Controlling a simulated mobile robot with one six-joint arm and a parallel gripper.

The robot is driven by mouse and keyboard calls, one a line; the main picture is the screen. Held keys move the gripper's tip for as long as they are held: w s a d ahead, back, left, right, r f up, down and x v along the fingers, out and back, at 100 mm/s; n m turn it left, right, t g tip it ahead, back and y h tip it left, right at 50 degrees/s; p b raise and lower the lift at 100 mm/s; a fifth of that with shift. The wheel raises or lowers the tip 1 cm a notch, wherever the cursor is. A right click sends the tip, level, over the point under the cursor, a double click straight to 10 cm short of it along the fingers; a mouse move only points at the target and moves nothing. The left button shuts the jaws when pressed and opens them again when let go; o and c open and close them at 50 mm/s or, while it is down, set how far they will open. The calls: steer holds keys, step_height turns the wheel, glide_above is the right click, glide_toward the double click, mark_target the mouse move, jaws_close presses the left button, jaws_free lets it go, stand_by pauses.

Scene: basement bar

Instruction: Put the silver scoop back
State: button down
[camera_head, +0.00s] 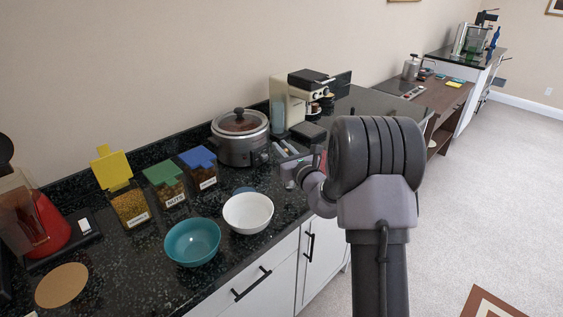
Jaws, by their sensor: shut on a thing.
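My gripper (285,163) is over the counter, behind and to the right of the white bowl, and largely hidden by my own wrist. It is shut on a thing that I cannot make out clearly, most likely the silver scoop. No other scoop shows clearly. Three clear bins stand against the wall at the left: one with a yellow lid standing up (128,200) and grain-like contents, one with a green lid (164,184) labelled NUTS, and one with a blue lid (199,168). My gripper is to the right of these bins, apart from them.
A teal bowl (192,242) and a white bowl (248,213) stand at the counter's front edge. A slow cooker (240,143) and a coffee machine (300,97) stand behind. A red appliance (48,230) and a round tan mat (62,285) are at left.

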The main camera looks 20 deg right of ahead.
steer(key=f+b, duration=0.1)
steer(key=f, duration=0.1)
steer(key=w+f+b, duration=0.1)
steer(key=shift+d+f, duration=0.1)
steer(key=shift+f, duration=0.3)
steer(key=c, duration=1.4)
jaws_free()
